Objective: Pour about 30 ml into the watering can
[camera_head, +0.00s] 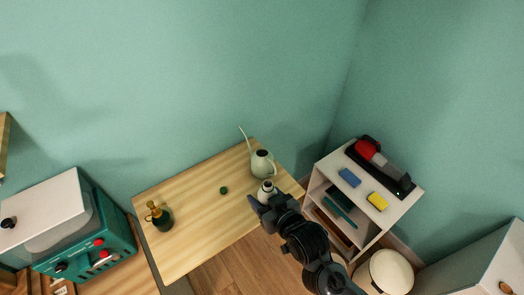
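The pale green watering can (262,163) stands upright at the back right of the wooden table (195,240), its long thin spout pointing up and left. A white bottle (266,189) with a dark opening at its top is just in front of the can. My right gripper (269,200) is at this bottle and hides its lower part. I cannot tell whether the fingers are closed on it or whether it touches the table. A small dark green cap-like piece (224,190) lies on the table left of the bottle. My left gripper is not in view.
A dark bottle with a brass spray top (160,217) stands at the table's left. A teal machine (90,245) is further left. A white shelf (365,200) with a red handheld device, blue and yellow blocks stands right. The table's middle and front are clear.

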